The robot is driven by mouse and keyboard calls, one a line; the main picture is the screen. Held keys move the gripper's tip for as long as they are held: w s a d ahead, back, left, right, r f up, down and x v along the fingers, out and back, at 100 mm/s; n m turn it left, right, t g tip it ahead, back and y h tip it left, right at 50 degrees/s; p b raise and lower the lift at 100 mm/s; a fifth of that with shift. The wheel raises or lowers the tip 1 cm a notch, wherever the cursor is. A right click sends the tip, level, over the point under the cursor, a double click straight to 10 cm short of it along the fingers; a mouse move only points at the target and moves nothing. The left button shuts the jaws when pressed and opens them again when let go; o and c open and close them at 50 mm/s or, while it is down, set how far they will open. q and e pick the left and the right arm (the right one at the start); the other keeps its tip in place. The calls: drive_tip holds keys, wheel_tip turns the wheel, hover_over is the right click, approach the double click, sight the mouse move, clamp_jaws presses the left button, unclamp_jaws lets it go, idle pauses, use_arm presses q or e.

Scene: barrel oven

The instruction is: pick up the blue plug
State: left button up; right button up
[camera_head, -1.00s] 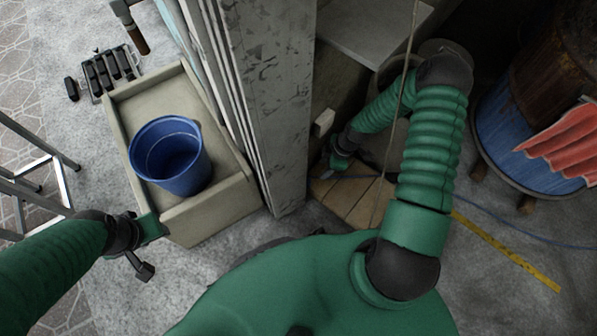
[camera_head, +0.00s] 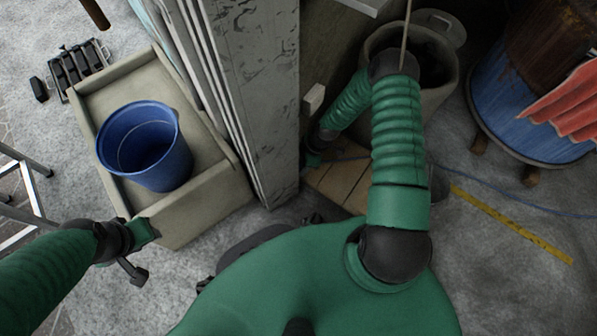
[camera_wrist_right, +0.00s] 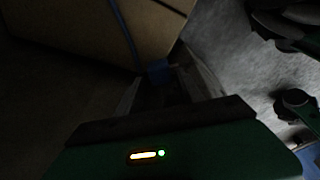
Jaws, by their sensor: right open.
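The blue plug (camera_wrist_right: 160,71) shows dimly in the right wrist view, at the end of a blue cable (camera_wrist_right: 124,30) by the edge of a wooden board (camera_wrist_right: 85,28). My right gripper (camera_wrist_right: 168,84) is open, with the plug between or just beyond its fingertips; I cannot tell which. In the head view the right gripper (camera_head: 313,158) is low beside the grey pillar, at the left end of the wooden boards (camera_head: 338,184), and the plug cannot be made out. My left gripper (camera_head: 146,236) is near the stone trough; its jaws are unclear.
A blue bucket (camera_head: 150,165) stands in the stone trough (camera_head: 205,205) at left. The grey pillar (camera_head: 255,90) rises close to my right gripper. A grey bin (camera_head: 440,95) and a blue barrel (camera_head: 520,115) stand at right. A yellow strip (camera_head: 510,225) lies on the floor.

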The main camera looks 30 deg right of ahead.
drive_tip(key=shift+x, duration=1.25)
drive_tip(key=shift+r, duration=0.2)
drive_tip(key=shift+c, duration=0.3)
clamp_jaws()
